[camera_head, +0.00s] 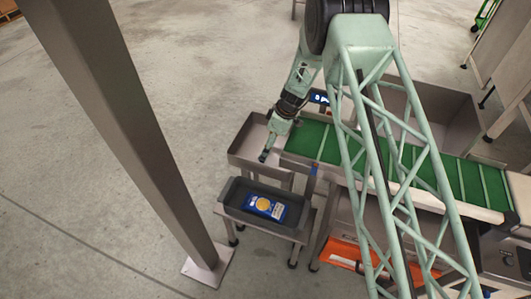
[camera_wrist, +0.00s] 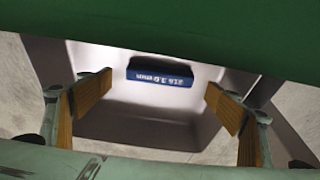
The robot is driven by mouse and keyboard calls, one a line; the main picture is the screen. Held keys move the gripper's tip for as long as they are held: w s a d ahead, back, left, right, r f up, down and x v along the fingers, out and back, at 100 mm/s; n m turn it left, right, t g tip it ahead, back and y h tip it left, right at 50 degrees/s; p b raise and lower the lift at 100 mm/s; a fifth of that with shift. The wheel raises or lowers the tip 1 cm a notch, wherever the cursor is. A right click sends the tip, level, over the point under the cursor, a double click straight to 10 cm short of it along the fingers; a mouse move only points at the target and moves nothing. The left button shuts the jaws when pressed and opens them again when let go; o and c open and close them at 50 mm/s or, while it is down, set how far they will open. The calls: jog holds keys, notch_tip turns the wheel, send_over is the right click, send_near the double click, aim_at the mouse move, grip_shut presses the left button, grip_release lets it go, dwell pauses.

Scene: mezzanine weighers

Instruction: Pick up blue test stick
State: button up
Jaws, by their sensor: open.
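The blue test stick (camera_wrist: 160,73) shows in the wrist view as a dark blue bar with white lettering, upside down in the picture. It lies inside a grey metal bin (camera_wrist: 120,128), close under the green edge at the top. My gripper (camera_wrist: 159,106) is open and empty, its orange-padded fingers wide apart on either side of the view. The stick appears between and beyond the fingers, not touching them. In the head view, my gripper (camera_head: 265,155) points down over the grey bin (camera_head: 238,158) at the conveyor's left end. I cannot make out the stick inside the bin there.
The green conveyor belt (camera_head: 464,182) runs right from the bin. A dark tray (camera_head: 232,196) holding a blue packet (camera_head: 264,206) stands in front. A small blue piece (camera_head: 313,168) is at the conveyor's near edge. A steel post (camera_head: 140,130) stands left; an orange bin (camera_head: 345,262) is below.

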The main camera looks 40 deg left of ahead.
jog(key=shift+x, duration=1.3)
jog(key=shift+c, duration=0.4)
jog(key=c, duration=0.9)
jog(key=shift+r, duration=0.15)
jog(key=shift+r+p, duration=0.55)
jog(key=shift+r, duration=4.3)
